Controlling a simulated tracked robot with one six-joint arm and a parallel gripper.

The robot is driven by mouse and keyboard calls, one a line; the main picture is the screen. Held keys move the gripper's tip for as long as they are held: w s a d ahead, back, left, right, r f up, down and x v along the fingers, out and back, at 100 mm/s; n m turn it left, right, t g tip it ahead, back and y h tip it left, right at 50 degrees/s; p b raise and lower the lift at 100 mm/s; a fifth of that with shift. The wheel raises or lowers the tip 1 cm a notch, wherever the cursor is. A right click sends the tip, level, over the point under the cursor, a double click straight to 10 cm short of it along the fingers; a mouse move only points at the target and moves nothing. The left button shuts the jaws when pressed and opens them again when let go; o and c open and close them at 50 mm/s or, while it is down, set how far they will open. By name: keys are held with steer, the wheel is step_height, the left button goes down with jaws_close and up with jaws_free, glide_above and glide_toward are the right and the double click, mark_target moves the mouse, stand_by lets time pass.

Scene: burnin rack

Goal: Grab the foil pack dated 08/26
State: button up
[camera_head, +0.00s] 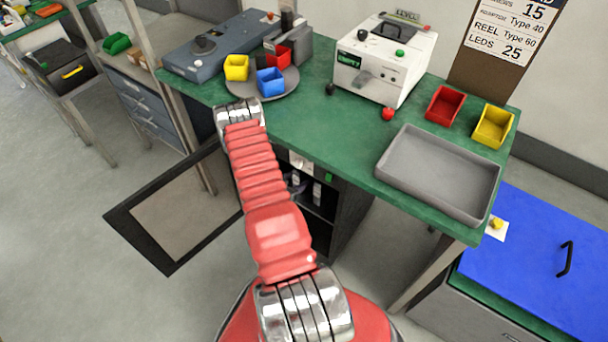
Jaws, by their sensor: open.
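No foil pack with a readable 08/26 date shows. A dark cabinet (347,217) stands under the green bench, with its framed door (131,240) swung open to the left. Small pale items (317,193) sit on its shelves, too small to identify or read. My red ribbed arm rises from the bottom of the view to a silver joint at the bench's front edge and covers part of the cabinet. My gripper cannot be made out; the arm beyond that joint is hidden.
The green bench (335,135) holds a grey tray (430,183), red (445,105) and yellow (492,126) bins, a white machine (384,62) and a round plate (242,90) with small bins. A blue-topped chest (525,255) stands right. Floor is clear at lower left.

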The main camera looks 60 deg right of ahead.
steer(key=shift+x, duration=2.6)
steer(key=shift+s, duration=0.15)
jaws_close()
